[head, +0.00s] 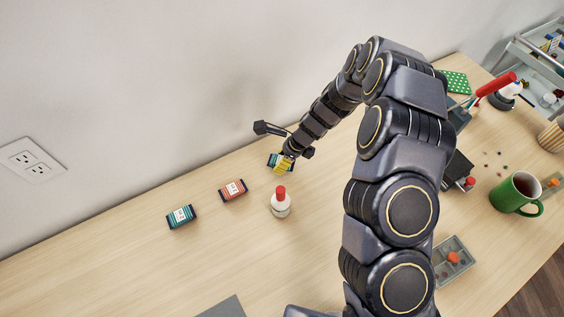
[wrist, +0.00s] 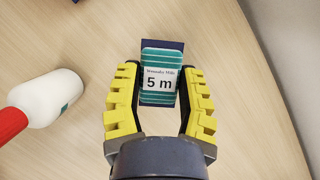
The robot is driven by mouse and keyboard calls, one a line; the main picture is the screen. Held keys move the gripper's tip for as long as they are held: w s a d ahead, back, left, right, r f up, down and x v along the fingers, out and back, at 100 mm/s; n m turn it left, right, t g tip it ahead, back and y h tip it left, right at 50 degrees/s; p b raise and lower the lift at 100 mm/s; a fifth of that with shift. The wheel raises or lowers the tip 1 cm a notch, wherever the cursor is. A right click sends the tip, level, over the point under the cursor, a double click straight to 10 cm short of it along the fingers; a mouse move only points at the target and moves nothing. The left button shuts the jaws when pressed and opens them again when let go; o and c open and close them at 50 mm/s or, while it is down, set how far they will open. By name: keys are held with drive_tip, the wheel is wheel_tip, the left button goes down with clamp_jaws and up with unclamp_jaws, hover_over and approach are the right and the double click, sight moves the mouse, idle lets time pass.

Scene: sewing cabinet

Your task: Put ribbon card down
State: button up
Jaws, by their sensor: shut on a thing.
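A teal ribbon card (wrist: 161,78) on a dark blue backing, with a white label reading "5 m", is between the yellow fingers of my gripper (wrist: 160,100). My gripper is shut on it. In the head view the held ribbon card (head: 273,159) shows partly behind my gripper (head: 284,163), near the back of the table by the wall. The card is at or close to the tabletop; whether it touches I cannot tell.
A white bottle with a red cap (head: 281,203) stands close by. A red ribbon card (head: 233,189) and another teal card (head: 181,217) lie to the left on the wooden table (head: 110,255). A green mug (head: 515,193) and a grey tray (head: 452,262) are at right.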

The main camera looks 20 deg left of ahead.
drive_tip(key=shift+f, duration=0.95)
drive_tip(key=shift+f, duration=0.15)
drive_tip(key=o, duration=0.8)
drive_tip(key=shift+c, duration=0.2)
drive_tip(key=v, duration=1.2)
drive_tip(key=shift+r, duration=0.25)
